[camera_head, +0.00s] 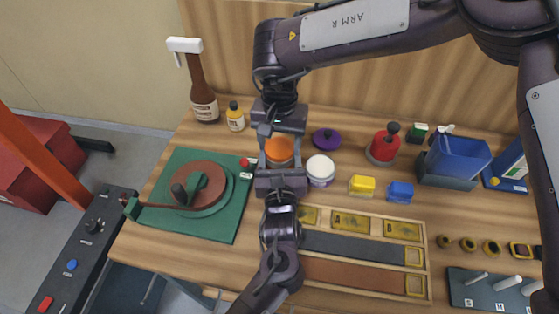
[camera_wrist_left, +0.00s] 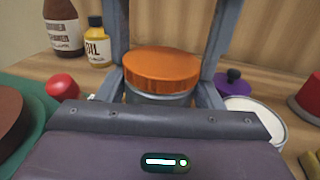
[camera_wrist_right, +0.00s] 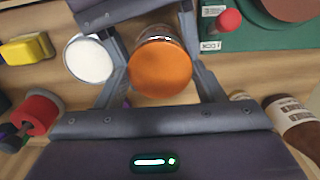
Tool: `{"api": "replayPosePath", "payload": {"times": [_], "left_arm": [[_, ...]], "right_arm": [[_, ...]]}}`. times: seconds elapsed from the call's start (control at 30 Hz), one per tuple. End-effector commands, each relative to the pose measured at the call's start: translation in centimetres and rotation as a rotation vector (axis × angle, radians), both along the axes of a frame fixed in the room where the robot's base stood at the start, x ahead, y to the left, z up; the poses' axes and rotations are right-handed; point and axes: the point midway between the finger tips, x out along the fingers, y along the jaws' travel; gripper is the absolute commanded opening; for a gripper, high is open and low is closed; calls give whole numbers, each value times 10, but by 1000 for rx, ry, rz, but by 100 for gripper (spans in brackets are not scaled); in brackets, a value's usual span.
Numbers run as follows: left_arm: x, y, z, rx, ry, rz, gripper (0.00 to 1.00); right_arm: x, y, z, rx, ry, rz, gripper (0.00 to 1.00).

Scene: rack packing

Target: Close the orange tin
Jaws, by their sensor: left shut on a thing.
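The orange tin has a glass-grey body (camera_wrist_left: 158,98) and an orange lid (camera_head: 279,149), which sits on top of it and looks level. The lid also shows in both the left wrist view (camera_wrist_left: 161,66) and the right wrist view (camera_wrist_right: 160,68). My left gripper (camera_head: 280,167) comes from the front and is shut on the tin's body, below the lid. My right gripper (camera_head: 281,134) comes from the back, its fingers on either side of the lid. Whether they touch the lid is hard to see. The rim under the lid is mostly hidden.
A green board (camera_head: 222,222) lies to the left. A yellow oil bottle (camera_head: 235,117) and a brown bottle (camera_head: 204,103) stand back left. A wooden tray (camera_head: 428,270) lies in front.

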Motion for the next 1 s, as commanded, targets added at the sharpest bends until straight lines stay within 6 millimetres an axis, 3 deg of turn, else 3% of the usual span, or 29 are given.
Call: {"api": "replayPosePath", "payload": {"times": [0.07, 0.1, 0.27, 0.57, 0.83, 1.0], "left_arm": [[0, 0, 0, 0, -1, 0, 0], [0, 0, 0, 0, -1, 0, 0], [0, 0, 1, 0, -1, 0, 0], [0, 0, 1, 0, -1, 0, 0], [0, 0, 0, 0, -1, 0, 0], [0, 0, 0, 0, -1, 0, 0]], "right_arm": [[0, 0, 0, 0, 0, 0, 38], [0, 0, 0, 0, 0, 0, 63], [0, 0, 0, 0, 0, 0, 84], [0, 0, 3, 1, -1, 0, 84], [1, 0, 37, 0, -3, 0, 84], [0, 0, 46, 0, 0, 0, 84]]}}
